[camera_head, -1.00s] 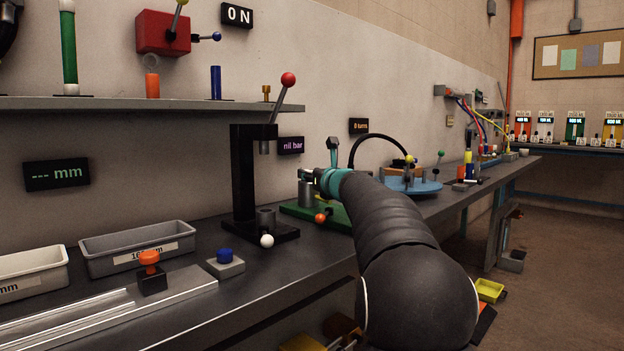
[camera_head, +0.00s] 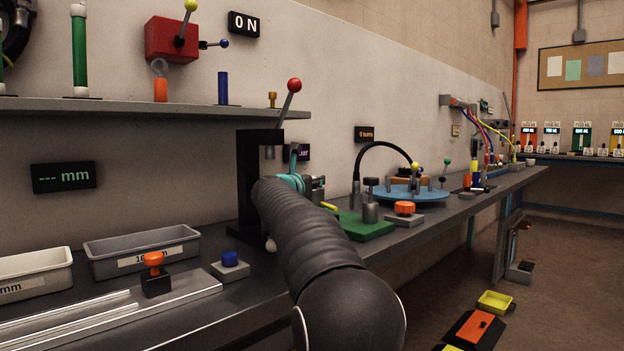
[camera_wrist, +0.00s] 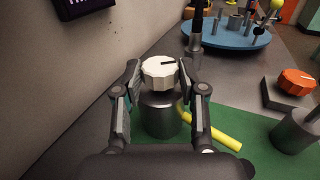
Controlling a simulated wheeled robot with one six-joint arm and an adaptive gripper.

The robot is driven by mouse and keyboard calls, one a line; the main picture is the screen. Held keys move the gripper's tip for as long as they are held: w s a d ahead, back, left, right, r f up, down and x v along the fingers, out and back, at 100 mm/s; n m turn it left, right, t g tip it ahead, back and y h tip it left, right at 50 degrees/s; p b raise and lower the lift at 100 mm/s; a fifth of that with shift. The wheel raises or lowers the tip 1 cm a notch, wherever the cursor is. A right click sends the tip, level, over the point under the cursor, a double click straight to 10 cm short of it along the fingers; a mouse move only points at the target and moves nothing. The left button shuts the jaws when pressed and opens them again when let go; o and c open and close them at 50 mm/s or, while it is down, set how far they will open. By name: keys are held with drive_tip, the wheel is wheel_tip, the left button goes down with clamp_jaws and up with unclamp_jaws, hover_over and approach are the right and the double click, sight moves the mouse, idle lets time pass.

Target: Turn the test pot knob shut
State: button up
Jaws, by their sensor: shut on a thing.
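A white ribbed knob (camera_wrist: 158,73) with a dark pointer line sits on top of a grey metal pot (camera_wrist: 162,114) in the wrist view. The pointer line points to the right. My gripper (camera_wrist: 159,66) is shut on the knob, one finger on its left side and one on its right. The pot stands on a green base plate (camera_wrist: 245,150), which also shows in the head view (camera_head: 365,226). In the head view my arm hides the knob and the pot, and only part of my gripper (camera_head: 300,183) shows.
A yellow bar (camera_wrist: 215,130) is close right of the pot. A second metal cylinder (camera_head: 370,212) and an orange knob on a grey block (camera_head: 404,209) are to the right. A black press (camera_head: 245,180) stands to the left. A "0 turns" display (camera_head: 368,134) is on the wall.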

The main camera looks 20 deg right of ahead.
drive_tip(key=shift+m+g+h+p, duration=0.3)
drive_tip(key=shift+m+g+h, duration=0.3)
drive_tip(key=shift+g, duration=0.2)
drive_tip(key=o, duration=1.1)
drive_tip(key=shift+o, duration=0.2)
drive_tip(key=shift+f+t, duration=0.1)
drive_tip(key=shift+t, duration=0.2)
